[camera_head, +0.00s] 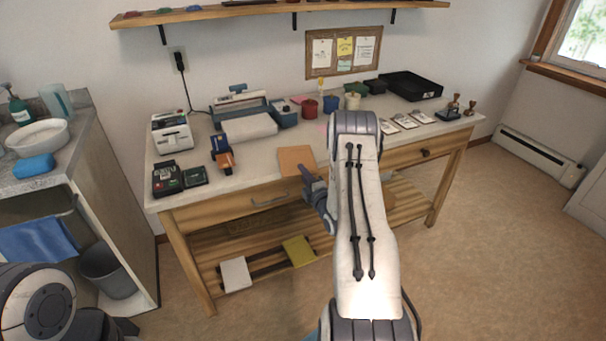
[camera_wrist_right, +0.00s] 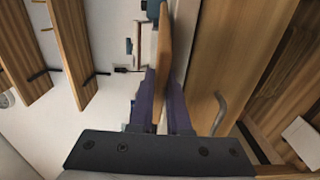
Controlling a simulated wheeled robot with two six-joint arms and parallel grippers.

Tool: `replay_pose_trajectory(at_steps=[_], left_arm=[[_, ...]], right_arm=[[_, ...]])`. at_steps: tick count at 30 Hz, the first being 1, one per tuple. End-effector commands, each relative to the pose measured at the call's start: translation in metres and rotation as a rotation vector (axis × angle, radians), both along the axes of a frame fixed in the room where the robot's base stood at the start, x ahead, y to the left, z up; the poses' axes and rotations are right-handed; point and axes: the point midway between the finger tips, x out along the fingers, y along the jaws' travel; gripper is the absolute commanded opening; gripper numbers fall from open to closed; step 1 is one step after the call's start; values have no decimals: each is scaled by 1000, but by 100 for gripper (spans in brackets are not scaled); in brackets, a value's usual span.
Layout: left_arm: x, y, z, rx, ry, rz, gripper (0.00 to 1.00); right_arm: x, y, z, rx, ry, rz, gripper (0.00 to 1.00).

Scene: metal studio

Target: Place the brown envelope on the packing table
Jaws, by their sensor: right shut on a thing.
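The brown envelope (camera_head: 297,160) is a flat tan rectangle at the front middle of the packing table (camera_head: 262,157). My right gripper (camera_head: 309,176) is at the envelope's near edge, shut on it. In the right wrist view the envelope (camera_wrist_right: 176,50) shows nearly edge-on between the dark purple fingers of my right gripper (camera_wrist_right: 163,88), close along the tabletop. I cannot tell whether it touches the top or hangs just above it. My right arm hides part of the table right of the envelope. My left gripper is not in view.
Cards (camera_head: 406,121) and a black tray (camera_head: 411,86) are at the right. A drawer handle (camera_head: 268,202) sticks out below the front edge.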

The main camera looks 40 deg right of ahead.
Motion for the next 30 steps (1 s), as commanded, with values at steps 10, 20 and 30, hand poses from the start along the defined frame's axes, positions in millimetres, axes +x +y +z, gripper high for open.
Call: replay_pose_trajectory(at_steps=[10, 20, 30], left_arm=[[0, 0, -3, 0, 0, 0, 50], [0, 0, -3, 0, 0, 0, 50], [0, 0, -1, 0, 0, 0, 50]], right_arm=[[0, -1, -5, -1, -1, -1, 0], [0, -1, -5, 0, 0, -1, 45], [-15, 1, -3, 1, 3, -4, 45]])
